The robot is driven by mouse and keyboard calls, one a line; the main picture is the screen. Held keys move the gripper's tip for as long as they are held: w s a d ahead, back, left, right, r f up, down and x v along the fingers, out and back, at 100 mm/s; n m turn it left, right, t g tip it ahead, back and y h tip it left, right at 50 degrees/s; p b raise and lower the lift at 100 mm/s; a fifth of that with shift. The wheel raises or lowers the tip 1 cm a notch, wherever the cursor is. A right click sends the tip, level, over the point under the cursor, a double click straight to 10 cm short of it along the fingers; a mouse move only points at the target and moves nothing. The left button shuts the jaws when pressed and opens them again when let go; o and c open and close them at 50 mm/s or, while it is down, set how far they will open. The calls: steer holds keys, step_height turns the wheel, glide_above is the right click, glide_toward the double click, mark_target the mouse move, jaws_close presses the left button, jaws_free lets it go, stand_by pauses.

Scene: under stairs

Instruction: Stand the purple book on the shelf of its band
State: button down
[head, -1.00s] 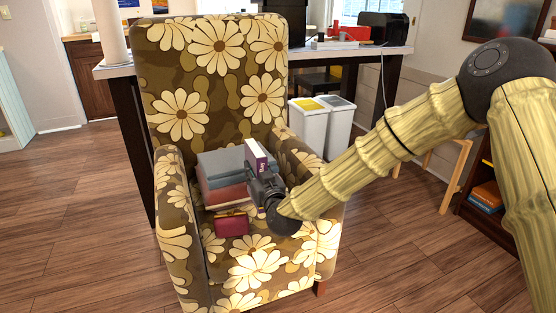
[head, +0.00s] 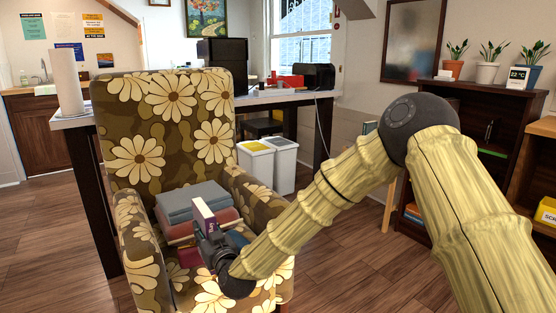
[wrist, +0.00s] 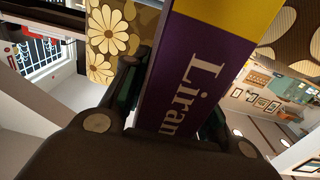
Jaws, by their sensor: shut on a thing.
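The purple book (head: 206,216) is upright in my gripper (head: 209,240), with its white page edges showing on one side. In the wrist view the book (wrist: 190,85) fills the middle, purple with a yellow band and white letters reading "Liran", the rest cut off. My gripper (wrist: 165,110) is shut on it, with a finger on each side. In the head view they are over the flowered armchair, in front of the book stack. A dark bookcase (head: 462,110) stands at the right, its lower shelves partly hidden by my arm.
Plants (head: 488,65) stand on the bookcase. White bins (head: 268,165) and a desk (head: 280,98) are behind. A wooden unit (head: 541,165) is at the far right.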

steer(key=d+f+m+t+h, duration=0.15)
steer(key=d+f, duration=0.25)
steer(key=d, duration=0.4)
steer(key=d+f+m+h, duration=0.1)
steer(key=d+f+h, duration=0.1)
steer(key=d+f, duration=0.35)
steer(key=d+f+m+t+h, duration=0.1)
steer(key=d+f+m+h, duration=0.15)
steer(key=d, duration=0.65)
steer(key=s+d+f+m+h, duration=0.1)
steer(key=s+d+f, duration=0.2)
steer(key=d, duration=0.3)
steer(key=s+d+f+h, duration=0.2)
steer(key=d+f, duration=0.1)
steer(key=d, duration=0.2)
steer(key=s+d+f+m+h, duration=0.1)
steer(key=s+d+f, duration=0.25)
steer(key=d, duration=0.25)
step_height(320, 180, up, 34)
steer(key=f+p, duration=0.1)
steer(key=p, duration=3.3)
steer(key=s+r, duration=0.3)
steer(key=s, duration=0.2)
steer(key=shift+s+r+n, duration=0.25)
steer(key=shift+r+n, duration=0.05)
steer(key=shift+r, duration=0.05)
steer(key=shift+a, duration=0.15)
